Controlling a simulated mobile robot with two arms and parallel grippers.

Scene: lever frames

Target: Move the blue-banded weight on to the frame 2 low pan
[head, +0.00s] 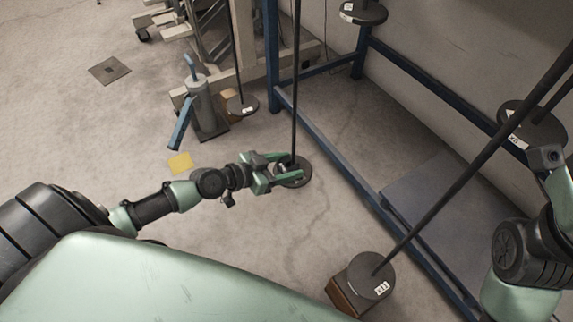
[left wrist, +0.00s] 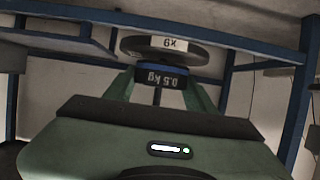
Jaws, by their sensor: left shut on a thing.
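My left gripper (head: 280,172) is at a dark round pan (head: 298,178) hanging on a rod. In the left wrist view the gripper (left wrist: 158,90) is shut on the blue-banded weight (left wrist: 168,78), a dark piece with a blue band and an upside-down "0.5 kg" mark. A dark round pan (left wrist: 185,55) with a white label shows just beyond the weight; I cannot tell whether they touch. In the head view the weight is mostly hidden by the fingers. I cannot tell from markings which pan is the frame 2 low one.
Other dark pans hang on rods: one (head: 242,106) by a grey post (head: 203,105), one (head: 371,275) above a brown block (head: 343,298), one (head: 533,125) at right and one (head: 363,14) at top. Blue frame beams (head: 350,172) cross the floor. Open floor lies left.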

